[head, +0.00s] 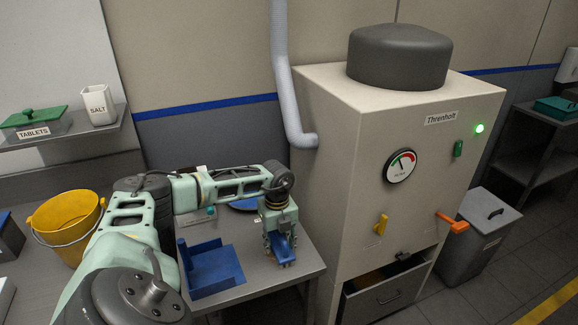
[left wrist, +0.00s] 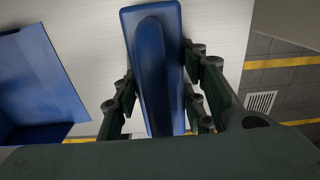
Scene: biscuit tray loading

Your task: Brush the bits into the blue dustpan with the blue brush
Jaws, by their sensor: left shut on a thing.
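The blue brush (head: 284,252) is in my left gripper (head: 279,236), over the right part of the small grey table. In the left wrist view the brush (left wrist: 155,70) lies between the fingers of my left gripper (left wrist: 165,95), which is shut on it. The blue dustpan (head: 214,270) sits on the table to the left of the brush, apart from it. The dustpan also shows at the left edge of the left wrist view (left wrist: 45,80). I cannot make out any bits on the table. My right gripper is not in view.
A blue round dish (head: 243,205) lies behind, partly hidden by my arm. A large beige machine (head: 340,150) stands close right of the table, with an open drawer (head: 385,299) low down. A yellow bucket (head: 66,226) stands at left. The table's right edge is near the brush.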

